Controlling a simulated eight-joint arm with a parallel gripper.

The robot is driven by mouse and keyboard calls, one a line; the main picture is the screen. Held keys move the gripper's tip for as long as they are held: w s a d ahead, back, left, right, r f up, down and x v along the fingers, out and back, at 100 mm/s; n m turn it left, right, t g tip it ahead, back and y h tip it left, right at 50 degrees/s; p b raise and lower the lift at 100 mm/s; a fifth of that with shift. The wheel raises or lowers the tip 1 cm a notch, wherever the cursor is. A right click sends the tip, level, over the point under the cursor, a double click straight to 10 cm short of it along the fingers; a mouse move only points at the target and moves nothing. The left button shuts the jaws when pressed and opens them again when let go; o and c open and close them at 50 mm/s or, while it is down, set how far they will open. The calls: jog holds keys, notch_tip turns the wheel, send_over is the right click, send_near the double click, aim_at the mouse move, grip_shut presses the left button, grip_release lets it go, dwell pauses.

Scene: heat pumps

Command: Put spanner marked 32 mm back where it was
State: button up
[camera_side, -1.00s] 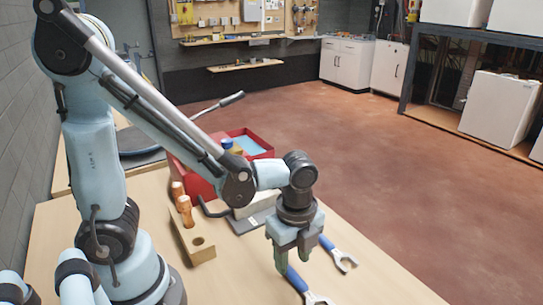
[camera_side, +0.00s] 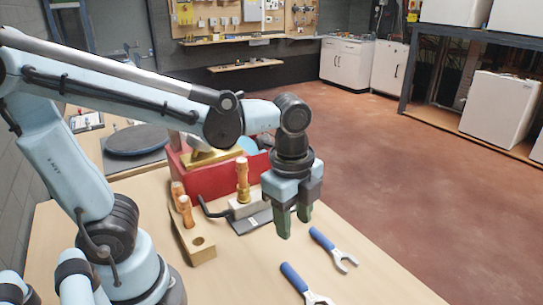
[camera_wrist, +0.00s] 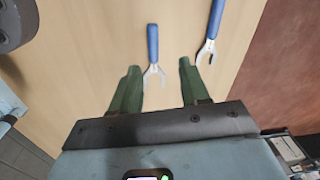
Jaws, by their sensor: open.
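Two blue-handled spanners lie on the wooden table, apart from each other. In the side view one spanner (camera_side: 334,250) lies farther back, and the other spanner (camera_side: 305,284) lies nearer the front edge of the picture. The wrist view also shows a spanner in the middle (camera_wrist: 152,50) and one to the right (camera_wrist: 212,32). No size marking is readable on either. My gripper (camera_side: 294,228) is open and empty above the table, left of the farther spanner. In the wrist view its green fingers (camera_wrist: 158,78) appear on either side of the middle spanner's open jaw, with nothing gripped.
A wooden block (camera_side: 193,240) with wooden-handled tools stands left of my gripper. A red box (camera_side: 190,177) stands behind, with a grey block (camera_side: 248,208) and a wooden-handled tool (camera_side: 242,178) before it. The table's right edge borders open floor.

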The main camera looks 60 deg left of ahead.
jog(key=w+a+r+n+t, duration=0.1)
jog(key=a+n+t, duration=0.5)
jog(key=n, duration=0.9)
jog(key=shift+a+n, duration=0.4)
jog(key=shift+a, duration=0.3)
jog(key=shift+o, duration=0.3)
jog(key=shift+w+r, duration=0.1)
